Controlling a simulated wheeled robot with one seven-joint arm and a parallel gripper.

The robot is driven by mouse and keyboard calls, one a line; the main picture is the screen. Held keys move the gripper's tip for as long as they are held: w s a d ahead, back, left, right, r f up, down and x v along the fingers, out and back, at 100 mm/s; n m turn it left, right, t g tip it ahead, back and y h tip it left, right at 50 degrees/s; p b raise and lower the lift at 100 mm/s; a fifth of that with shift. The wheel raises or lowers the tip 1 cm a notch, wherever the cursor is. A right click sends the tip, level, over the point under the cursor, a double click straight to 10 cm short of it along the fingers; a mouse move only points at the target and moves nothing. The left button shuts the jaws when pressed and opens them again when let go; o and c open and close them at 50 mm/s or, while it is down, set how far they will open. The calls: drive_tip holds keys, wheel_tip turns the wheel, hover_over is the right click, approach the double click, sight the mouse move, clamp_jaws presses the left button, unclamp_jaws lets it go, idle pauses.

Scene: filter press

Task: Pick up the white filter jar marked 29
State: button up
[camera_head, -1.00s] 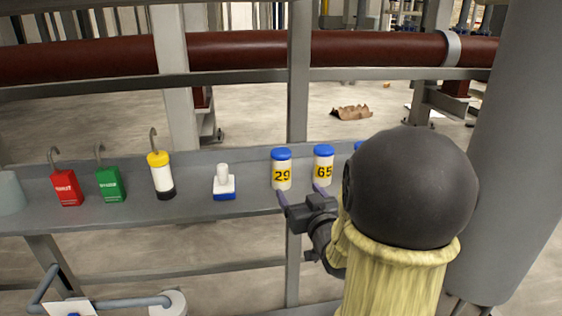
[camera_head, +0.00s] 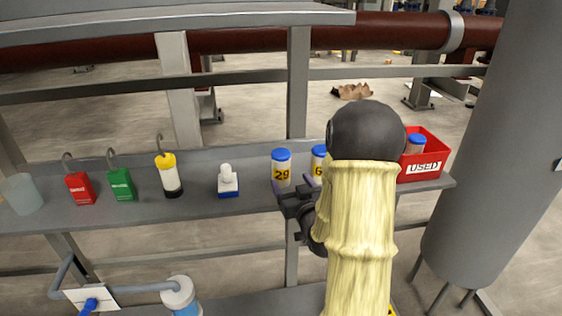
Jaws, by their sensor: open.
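The white filter jar marked 29 (camera_head: 281,170) stands upright on the grey shelf (camera_head: 240,205). It has a blue lid and a yellow label. My gripper (camera_head: 295,187) is open at the front of the jar, its fingers close to the jar's lower part. I cannot tell whether they touch it or reach around it. My arm comes in from the lower right and hides part of the shelf. A second blue-lidded jar (camera_head: 318,155) stands just right of jar 29, partly hidden by my arm.
A red bin labelled USED (camera_head: 425,168) holds a blue-lidded jar at right. Left of jar 29 are a white-and-blue item (camera_head: 228,182), a yellow-capped cylinder (camera_head: 168,176), a green tag (camera_head: 121,184), a red tag (camera_head: 79,188) and a cup (camera_head: 21,194). A grey column stands far right.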

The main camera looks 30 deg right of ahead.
sight(285, 173)
drive_tip(key=shift+w+d+f, duration=0.1)
drive_tip(key=shift+w+d, duration=0.05)
drive_tip(key=shift+w, duration=1.65)
drive_tip(key=w, duration=0.1)
drive_tip(key=w+p, duration=0.1)
drive_tip(key=w, duration=0.3)
drive_tip(key=shift+w+d+f+p, duration=0.1)
drive_tip(key=shift+d+f+p, duration=0.05)
drive_tip(key=shift+f+p, duration=0.25)
drive_tip(key=shift+r, duration=0.1)
drive_tip(key=c, duration=1.2)
drive_tip(key=shift+o, duration=0.2)
drive_tip(key=shift+b, duration=0.4)
